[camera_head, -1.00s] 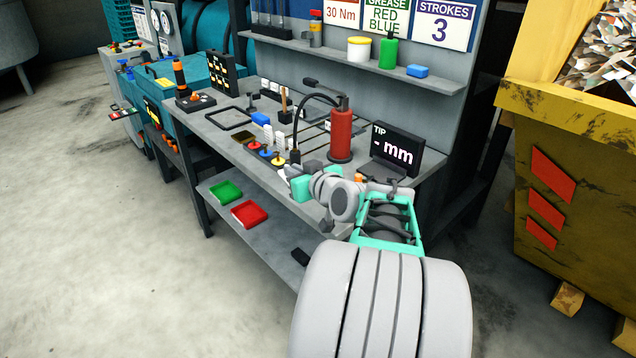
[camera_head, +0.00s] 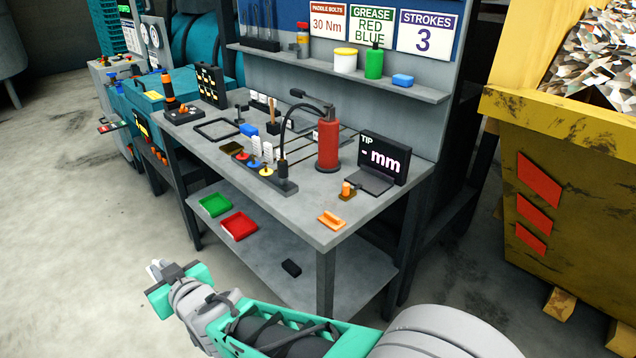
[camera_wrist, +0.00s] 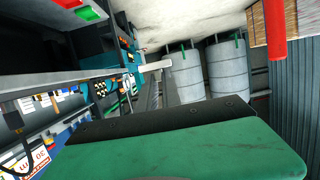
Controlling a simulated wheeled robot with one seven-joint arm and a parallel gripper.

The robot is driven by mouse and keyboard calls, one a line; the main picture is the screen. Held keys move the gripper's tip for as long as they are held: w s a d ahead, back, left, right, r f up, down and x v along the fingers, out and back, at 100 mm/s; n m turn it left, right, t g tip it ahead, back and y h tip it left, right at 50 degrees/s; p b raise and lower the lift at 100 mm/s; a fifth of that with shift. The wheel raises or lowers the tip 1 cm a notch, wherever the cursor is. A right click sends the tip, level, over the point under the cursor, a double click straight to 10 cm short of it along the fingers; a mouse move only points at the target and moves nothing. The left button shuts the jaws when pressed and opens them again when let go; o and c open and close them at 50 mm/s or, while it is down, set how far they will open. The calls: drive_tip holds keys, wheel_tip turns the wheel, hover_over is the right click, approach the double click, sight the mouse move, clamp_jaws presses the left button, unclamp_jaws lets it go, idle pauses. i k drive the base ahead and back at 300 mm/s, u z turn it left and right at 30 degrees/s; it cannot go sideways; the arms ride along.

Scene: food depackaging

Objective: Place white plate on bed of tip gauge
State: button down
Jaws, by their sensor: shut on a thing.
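The tip gauge (camera_head: 383,157) stands at the right end of the bench, its screen reading "TIP - mm". Its flat dark bed (camera_head: 369,181) lies in front of the screen and looks bare. My gripper (camera_head: 156,268) is out over the floor at lower left, in front of the bench and well away from the gauge. It is shut on a small white piece (camera_head: 152,271), seemingly the white plate, mostly hidden by the jaws. In the wrist view a pale bar (camera_wrist: 155,66) shows beyond the green gripper body. Other white plates (camera_head: 267,151) stand upright in a rack on the bench.
A red cylinder (camera_head: 328,146) with a black hose stands left of the gauge. An orange piece (camera_head: 347,190) and an orange block (camera_head: 331,221) are near the bench's right front. Green (camera_head: 215,205) and red (camera_head: 239,226) trays sit on the lower shelf. A yellow skip (camera_head: 570,180) stands right.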

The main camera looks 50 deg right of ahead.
sight(368, 180)
drive_tip(key=u, duration=1.4)
drive_tip(key=k, duration=1.05)
drive_tip(key=z, duration=1.1)
drive_tip(key=i, duration=0.1)
drive_tip(key=z, duration=0.5)
